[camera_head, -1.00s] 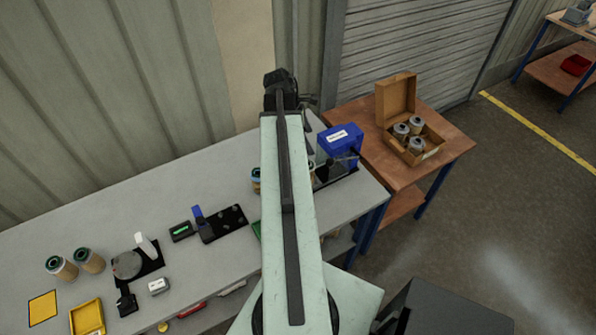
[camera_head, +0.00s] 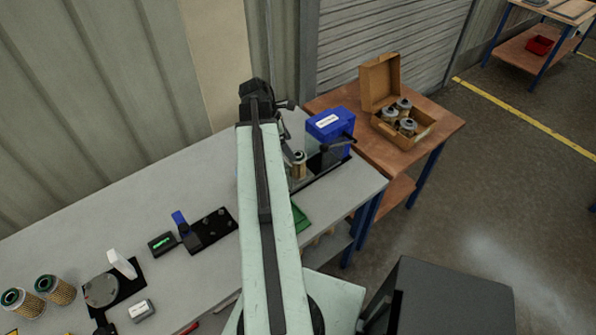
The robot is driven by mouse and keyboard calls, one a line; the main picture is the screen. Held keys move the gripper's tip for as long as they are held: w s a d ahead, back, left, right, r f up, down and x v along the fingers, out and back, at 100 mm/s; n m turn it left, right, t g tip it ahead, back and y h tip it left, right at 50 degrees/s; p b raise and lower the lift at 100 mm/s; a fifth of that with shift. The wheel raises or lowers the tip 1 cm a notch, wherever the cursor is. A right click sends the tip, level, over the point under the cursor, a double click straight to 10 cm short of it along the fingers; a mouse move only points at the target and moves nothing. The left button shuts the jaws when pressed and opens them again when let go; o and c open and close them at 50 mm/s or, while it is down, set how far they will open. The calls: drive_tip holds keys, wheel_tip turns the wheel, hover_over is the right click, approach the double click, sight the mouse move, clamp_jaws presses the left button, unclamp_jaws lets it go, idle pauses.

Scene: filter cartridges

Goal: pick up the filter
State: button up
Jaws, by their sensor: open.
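A tan filter cartridge (camera_head: 298,165) with a dark green top stands upright on the grey bench, just right of my arm and beside the blue machine. Two more such filters, one at the left edge (camera_head: 20,302) and one beside it (camera_head: 55,289), stand at the bench's left end. Several grey-topped filters (camera_head: 407,126) sit in an open cardboard box (camera_head: 420,141) on the brown table. My gripper (camera_head: 285,104) is at the far end of my arm, open, above the back of the bench and apart from the filters; its fingers are mostly hidden.
The blue machine (camera_head: 331,124) with a black lever stands at the bench's right end. A black fixture with a blue handle (camera_head: 181,222), a small green-lit display (camera_head: 161,243) and a green tray (camera_head: 299,218) are on the bench. The bench's back left is clear.

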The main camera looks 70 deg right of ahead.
sight(296, 154)
drive_tip(key=b+x, duration=0.1)
drive_tip(key=x, duration=0.1)
drive_tip(key=shift+f, duration=0.3)
drive_tip(key=shift+s+f, duration=0.1)
drive_tip(key=shift+s, duration=0.1)
drive_tip(key=b+x, duration=0.5)
drive_tip(key=shift+s, duration=0.1)
drive_tip(key=c, duration=1.5)
wheel_tip(296, 154, up, 11)
drive_tip(key=p, duration=1.1)
drive_tip(key=shift+f, duration=0.15)
drive_tip(key=shift+c, duration=0.2)
